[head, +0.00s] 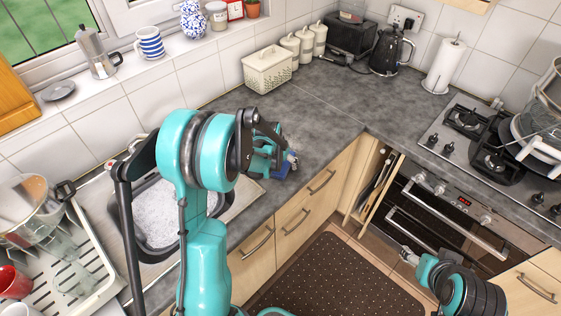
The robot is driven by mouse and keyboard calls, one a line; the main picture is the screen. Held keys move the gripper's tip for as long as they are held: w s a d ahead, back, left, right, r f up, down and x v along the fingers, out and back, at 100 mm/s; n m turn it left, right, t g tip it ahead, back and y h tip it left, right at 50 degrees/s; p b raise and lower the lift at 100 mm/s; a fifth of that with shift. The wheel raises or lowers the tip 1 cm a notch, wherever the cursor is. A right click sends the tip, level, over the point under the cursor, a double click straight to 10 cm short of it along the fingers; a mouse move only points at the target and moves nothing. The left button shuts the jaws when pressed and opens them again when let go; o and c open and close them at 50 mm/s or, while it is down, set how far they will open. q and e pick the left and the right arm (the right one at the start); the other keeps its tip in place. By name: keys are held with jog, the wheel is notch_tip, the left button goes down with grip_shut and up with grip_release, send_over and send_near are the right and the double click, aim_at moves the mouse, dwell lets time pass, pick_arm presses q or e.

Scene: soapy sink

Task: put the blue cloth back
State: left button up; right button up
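A small patch of blue, which looks like the blue cloth (282,171), shows at the counter's front edge, right of the sink (155,213). My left gripper (291,158) is right at the cloth, and the arm hides part of both. I cannot tell whether its fingers are closed on the cloth or only beside it. The sink holds white suds and is partly covered by my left arm. My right gripper (407,256) is low in front of the oven, away from the cloth; its fingers are too small to read.
A drying rack (75,270) with a pot and glasses stands left of the sink. A cream basket (268,72), canisters and a black kettle (391,50) line the wall. The grey counter (325,110) between is clear. A hob (480,140) is at the right.

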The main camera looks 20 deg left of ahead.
pick_arm(q)
jog(key=shift+r, duration=0.15)
jog(key=s+d+r+t+p, duration=0.1)
jog(key=s+d+r+p, duration=0.15)
jog(key=s+r, duration=0.5)
jog(key=s+d+r+p, duration=0.1)
jog(key=s+d+r, duration=0.35)
jog(key=r, duration=0.55)
jog(key=s+d+r+t, duration=0.1)
jog(key=s+d, duration=0.3)
jog(key=s, duration=0.8)
jog(key=shift+d+m+t, duration=0.15)
jog(key=shift+m+t, duration=0.15)
